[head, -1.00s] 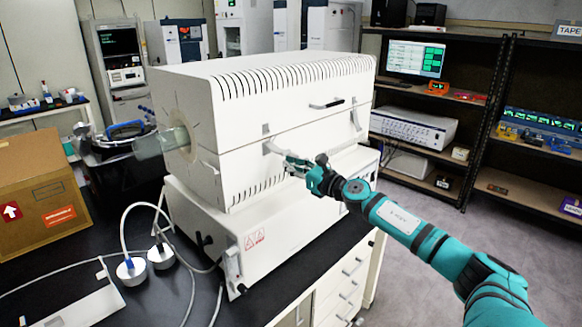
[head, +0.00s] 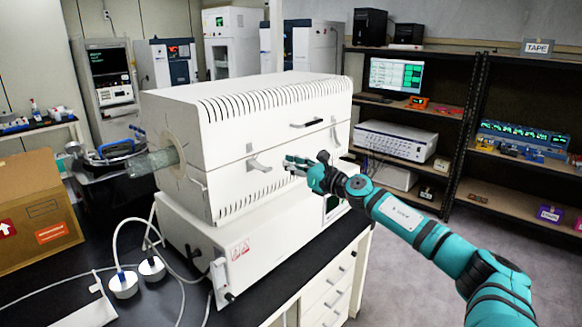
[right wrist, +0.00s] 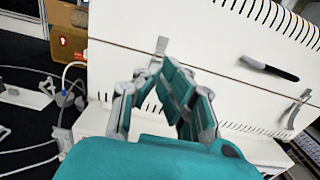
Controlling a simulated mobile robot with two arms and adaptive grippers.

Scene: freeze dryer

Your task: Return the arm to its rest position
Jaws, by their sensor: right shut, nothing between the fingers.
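My right arm reaches in from the lower right of the head view. Its right gripper (head: 290,165) is shut and empty, just to the right of the front left latch (head: 260,166) of a white tube furnace (head: 240,195). A small gap shows between fingertips and latch. In the right wrist view, the closed fingers (right wrist: 164,64) are in front of the furnace's white front (right wrist: 200,50), with a metal latch (right wrist: 161,44) just beyond the tips. My left gripper is in neither view.
The furnace stands on a black bench (head: 255,303) with white drawers. A glass tube (head: 152,161) sticks out of its left end. A cardboard box (head: 35,210) and white cables are at the left. Shelving (head: 440,155) stands behind at right. Floor between bench and shelves is clear.

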